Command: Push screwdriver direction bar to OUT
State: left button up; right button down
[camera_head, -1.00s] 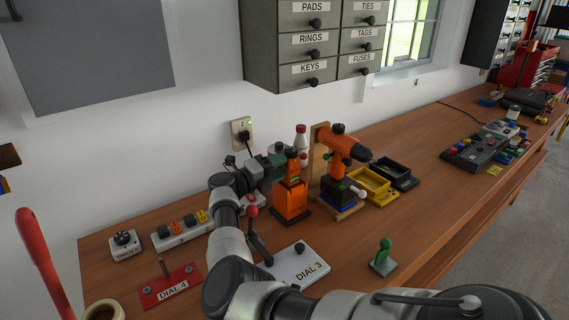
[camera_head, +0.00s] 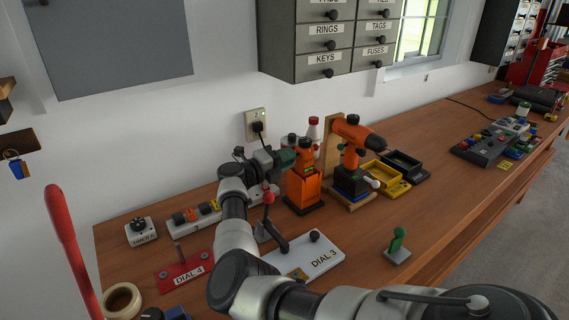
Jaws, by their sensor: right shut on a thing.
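My right gripper (camera_head: 268,162) reaches over the bench behind the red-knobbed lever. It is shut on a dark green thing (camera_head: 285,158), seen small and partly hidden by the hand. This green thing is close beside the top of an upright orange tool (camera_head: 303,184) on a black base; I cannot tell whether they touch. An orange drill-shaped screwdriver (camera_head: 355,135) stands against a wooden holder to the right, with a white-knobbed lever (camera_head: 374,183) at its base. No direction bar or OUT marking can be made out. My left gripper is not in view.
A white DIAL 3 plate (camera_head: 322,262) and a red DIAL 4 plate (camera_head: 172,274) lie in front. A power strip (camera_head: 184,221) is at the left. Yellow (camera_head: 392,188) and black (camera_head: 408,163) trays are to the right. Bench front right is mostly clear around a green lever (camera_head: 398,240).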

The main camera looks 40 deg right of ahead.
jog(key=shift+w+a+r, duration=0.1)
jog(key=shift+w+a, duration=0.1)
jog(key=shift+a, duration=0.3)
jog(key=c, duration=1.4)
grip_release()
jog(key=shift+d, duration=0.3)
jog(key=shift+o, duration=1.3)
jog(key=shift+s+d, duration=0.1)
jog(key=shift+d, duration=0.2)
jog(key=shift+o, duration=0.8)
jog(key=shift+a, duration=0.1)
pick_arm(q)
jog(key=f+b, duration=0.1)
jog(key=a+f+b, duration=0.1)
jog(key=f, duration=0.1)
jog(key=shift+b, duration=0.4)
pick_arm(e)
jog(key=a, duration=0.7)
jog(key=shift+w+a+f, duration=0.2)
jog(key=shift+w+a, duration=0.2)
jog(key=shift+w, duration=0.05)
